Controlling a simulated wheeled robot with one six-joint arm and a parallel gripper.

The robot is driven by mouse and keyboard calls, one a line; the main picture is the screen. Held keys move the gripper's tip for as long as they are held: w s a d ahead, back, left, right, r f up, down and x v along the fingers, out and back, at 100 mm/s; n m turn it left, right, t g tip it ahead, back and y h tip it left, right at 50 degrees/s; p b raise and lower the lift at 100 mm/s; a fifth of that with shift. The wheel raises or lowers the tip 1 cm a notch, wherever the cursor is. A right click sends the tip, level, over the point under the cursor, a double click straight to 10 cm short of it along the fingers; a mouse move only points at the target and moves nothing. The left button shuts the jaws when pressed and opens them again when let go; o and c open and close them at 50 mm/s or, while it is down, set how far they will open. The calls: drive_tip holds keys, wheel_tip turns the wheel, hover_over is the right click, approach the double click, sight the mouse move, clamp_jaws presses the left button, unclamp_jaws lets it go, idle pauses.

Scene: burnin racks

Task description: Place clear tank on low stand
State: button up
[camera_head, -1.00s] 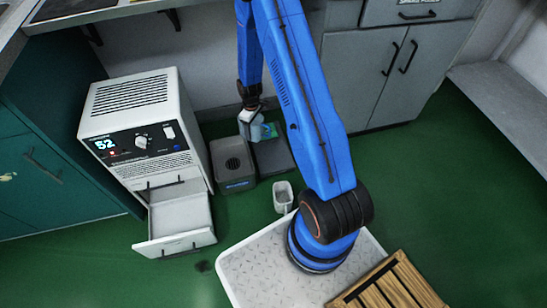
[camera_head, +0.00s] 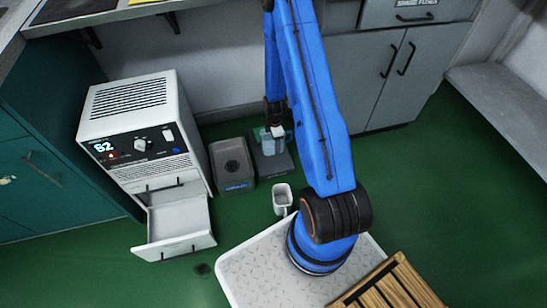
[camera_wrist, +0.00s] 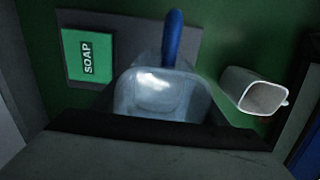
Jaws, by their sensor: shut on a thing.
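My gripper (camera_head: 275,122) is shut on the clear tank (camera_head: 278,132), over the low stand (camera_head: 275,163), a dark flat platform on the floor. In the wrist view the tank (camera_wrist: 160,97) is pale and see-through, in front of the dark grey stand (camera_wrist: 125,25). A green SOAP label (camera_wrist: 87,55) shows over the stand, left of the tank. A blue rod-like thing (camera_wrist: 172,38) rises behind the tank; I cannot tell what it belongs to. Whether the tank touches the stand is not clear.
A white mug (camera_head: 283,198) is on the floor in front. A white machine (camera_head: 140,130) with an open drawer (camera_head: 178,225) stands farther left. Grey cabinets (camera_head: 375,75) rise behind.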

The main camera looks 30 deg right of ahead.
drive_tip(key=shift+f, duration=4.6)
drive_tip(key=shift+f, duration=0.15)
drive_tip(key=o, duration=1.6)
drive_tip(key=shift+o, duration=0.2)
